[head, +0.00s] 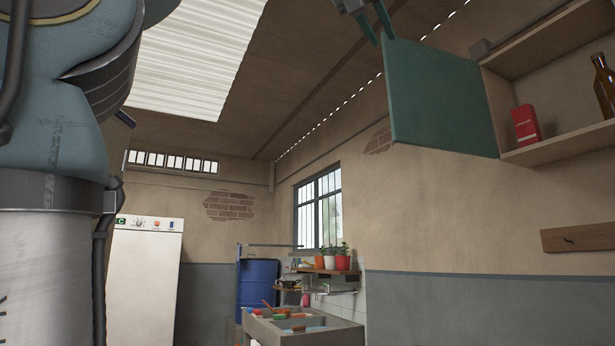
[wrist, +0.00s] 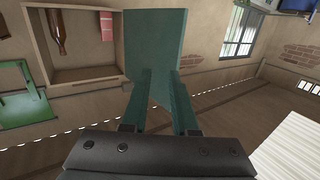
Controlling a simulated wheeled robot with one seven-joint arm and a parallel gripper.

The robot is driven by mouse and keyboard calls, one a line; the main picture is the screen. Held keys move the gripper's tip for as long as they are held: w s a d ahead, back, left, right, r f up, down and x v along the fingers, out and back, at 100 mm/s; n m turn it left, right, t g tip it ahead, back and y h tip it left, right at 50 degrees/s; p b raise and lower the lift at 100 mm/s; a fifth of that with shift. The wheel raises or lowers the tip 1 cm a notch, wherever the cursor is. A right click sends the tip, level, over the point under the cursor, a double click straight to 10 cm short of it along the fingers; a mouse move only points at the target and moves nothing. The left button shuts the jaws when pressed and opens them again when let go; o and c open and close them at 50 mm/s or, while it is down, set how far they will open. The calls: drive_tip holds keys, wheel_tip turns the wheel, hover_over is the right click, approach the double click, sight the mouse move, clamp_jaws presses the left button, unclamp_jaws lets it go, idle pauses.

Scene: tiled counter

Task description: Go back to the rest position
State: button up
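My gripper (head: 376,38) is at the top of the head view, beside the upper left corner of an open green cabinet door (head: 440,98). In the wrist view my gripper (wrist: 158,72) has its two teal fingers apart, with a gap between them. The green door (wrist: 153,40) shows behind and between the fingers. I cannot tell whether a finger touches it. The palm hides what lies closest to the wrist.
The open wall cabinet (head: 555,150) holds a red box (head: 526,123) and a brown bottle (head: 604,85). A sink counter (head: 300,333), a blue barrel (head: 258,283) and a white cabinet (head: 145,275) stand farther back. Another green panel (wrist: 12,112) is at left in the wrist view.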

drive_tip(key=w+d+f+g+y+p, duration=0.1)
drive_tip(key=w+f+y, duration=0.1)
drive_tip(key=w+f, duration=0.55)
drive_tip(key=w+d+f+g+y, duration=0.1)
drive_tip(key=w+f, duration=0.3)
drive_tip(key=f, duration=0.6)
drive_tip(key=w+d+f+g+y+p, duration=0.1)
drive_tip(key=w+d+f+g+y, duration=0.1)
drive_tip(key=w+f, duration=0.45)
drive_tip(key=w+a+f+n+g+y, duration=0.15)
drive_tip(key=a+f, duration=0.25)
drive_tip(key=f, duration=0.9)
drive_tip(key=s+a+f+n+g+y+p, duration=0.15)
drive_tip(key=a+f, duration=0.35)
drive_tip(key=f, duration=0.6)
drive_tip(key=s+a+f+g+p, duration=0.1)
drive_tip(key=a+f+g, duration=0.1)
drive_tip(key=a+f, duration=0.65)
drive_tip(key=s+a+f+n+g, duration=0.1)
drive_tip(key=s+a+f+g, duration=0.1)
drive_tip(key=s+f, duration=0.4)
drive_tip(key=s+a+f+n+g+y+p, duration=0.1)
drive_tip(key=s+a+f, duration=0.3)
drive_tip(key=f, duration=0.6)
drive_tip(key=shift+s+a+f+g, duration=0.2)
drive_tip(key=shift+s+a+g, duration=0.15)
drive_tip(key=shift+s, duration=0.8)
drive_tip(key=shift+d, duration=0.15)
